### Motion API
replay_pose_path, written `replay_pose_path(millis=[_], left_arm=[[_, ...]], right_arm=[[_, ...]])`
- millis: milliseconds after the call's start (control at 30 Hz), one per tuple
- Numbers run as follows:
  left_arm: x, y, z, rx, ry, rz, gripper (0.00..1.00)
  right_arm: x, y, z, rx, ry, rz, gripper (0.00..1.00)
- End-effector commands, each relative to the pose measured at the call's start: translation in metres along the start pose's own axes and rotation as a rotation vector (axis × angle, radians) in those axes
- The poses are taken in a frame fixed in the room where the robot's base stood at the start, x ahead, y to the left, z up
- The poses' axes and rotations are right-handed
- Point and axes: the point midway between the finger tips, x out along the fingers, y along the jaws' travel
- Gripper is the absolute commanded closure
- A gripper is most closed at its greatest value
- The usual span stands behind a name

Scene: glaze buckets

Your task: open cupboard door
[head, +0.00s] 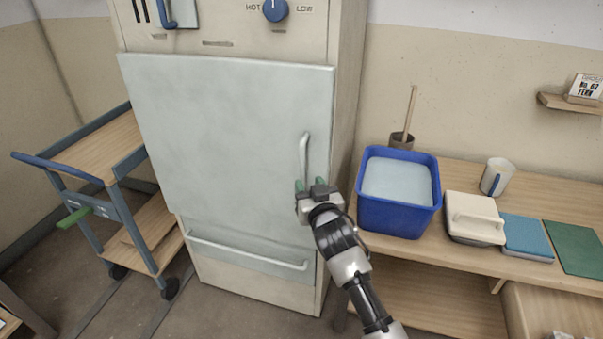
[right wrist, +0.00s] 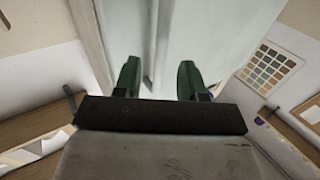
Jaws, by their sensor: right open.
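The cupboard door (head: 225,140) is a large pale grey-blue panel on the front of a tall cream cabinet, and it looks closed. Its pale upright handle (head: 305,156) is near the door's right edge. My right gripper (head: 311,184) is at the lower end of this handle, with its green fingers pointing at the door. In the right wrist view the gripper (right wrist: 158,80) is open, with a pale upright bar (right wrist: 152,45) between or just beyond its fingers. I cannot tell whether they touch it. My left gripper is not in view.
A drawer with a long handle (head: 245,250) is below the door. A blue-framed trolley (head: 108,185) stands left of the cabinet. At right, a wooden bench (head: 455,252) holds a blue bucket (head: 398,212), a lidded box (head: 474,220) and a mug (head: 496,177).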

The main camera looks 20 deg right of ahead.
Motion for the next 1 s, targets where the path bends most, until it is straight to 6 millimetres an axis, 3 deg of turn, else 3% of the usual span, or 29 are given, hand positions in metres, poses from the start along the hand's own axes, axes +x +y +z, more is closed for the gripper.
replay_pose_path(millis=[100, 300, 700, 967, 1000], left_arm=[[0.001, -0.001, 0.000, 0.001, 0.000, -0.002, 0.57], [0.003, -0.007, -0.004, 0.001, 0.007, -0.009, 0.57], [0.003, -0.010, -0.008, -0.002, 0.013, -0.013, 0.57], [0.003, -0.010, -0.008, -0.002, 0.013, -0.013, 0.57], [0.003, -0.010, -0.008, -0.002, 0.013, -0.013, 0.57]], right_arm=[[0.024, 0.000, 0.000, -0.001, 0.001, 0.000, 0.59], [0.049, 0.000, 0.000, -0.001, 0.000, 0.000, 0.59], [0.056, 0.000, 0.000, 0.000, -0.001, -0.001, 0.59], [0.056, 0.000, 0.001, 0.000, -0.001, -0.001, 0.99], [0.056, -0.001, 0.001, 0.000, -0.001, -0.001, 1.00]])
